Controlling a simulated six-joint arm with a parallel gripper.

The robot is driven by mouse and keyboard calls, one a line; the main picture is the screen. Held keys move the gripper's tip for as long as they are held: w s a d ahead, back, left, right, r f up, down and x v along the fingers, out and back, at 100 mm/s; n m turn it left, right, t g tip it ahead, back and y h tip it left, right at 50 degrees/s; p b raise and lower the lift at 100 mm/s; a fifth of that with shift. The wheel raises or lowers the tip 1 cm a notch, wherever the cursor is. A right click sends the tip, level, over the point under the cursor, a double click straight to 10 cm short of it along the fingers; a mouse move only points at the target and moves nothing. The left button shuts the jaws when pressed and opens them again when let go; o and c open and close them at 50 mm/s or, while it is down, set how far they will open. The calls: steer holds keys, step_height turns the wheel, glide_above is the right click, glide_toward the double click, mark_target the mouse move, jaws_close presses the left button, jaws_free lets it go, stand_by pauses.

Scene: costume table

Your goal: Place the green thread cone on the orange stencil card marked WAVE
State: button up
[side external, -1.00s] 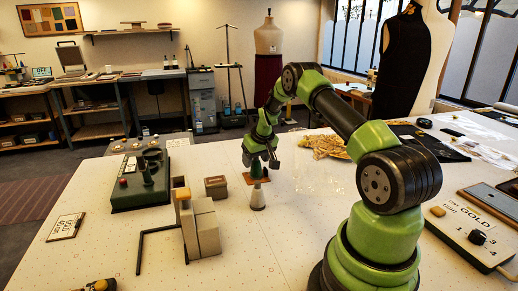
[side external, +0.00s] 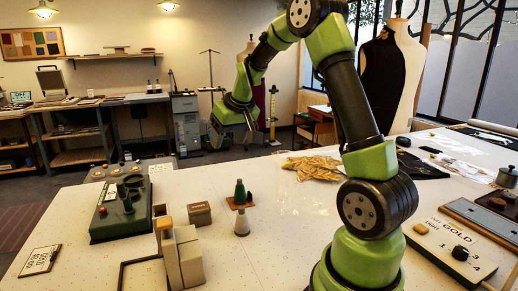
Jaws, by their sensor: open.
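The green thread cone (side external: 240,188) stands upright on the orange-brown card (side external: 235,205), near the table's middle. Any marking on the card is too small to read. A small dark object (side external: 249,196) is beside the cone, at the card's right side. A pale cone (side external: 242,224) stands just in front of the card. My gripper (side external: 241,141) is open, raised above and behind the green cone, apart from it and empty. Its fingers are small and dark in this view.
A small brown box (side external: 199,213) is left of the card. Grey and tan blocks (side external: 181,257) stand nearer, beside a black angled bar (side external: 124,272). A dark green device (side external: 122,211) is farther left. Yellow pieces (side external: 313,167) lie at back right. The table right of the card is clear.

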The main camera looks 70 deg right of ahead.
steer(key=s+a+r+t, duration=0.1)
steer(key=s+a+r, duration=0.2)
steer(key=a+r, duration=0.5)
steer(key=s+a+n+t+y, duration=0.1)
steer(key=s+a+y, duration=0.2)
steer(key=s+a, duration=1.1)
steer(key=shift+s+a+f+n+y, duration=0.15)
steer(key=shift+s+a+n+y, duration=0.2)
steer(key=shift+s, duration=0.25)
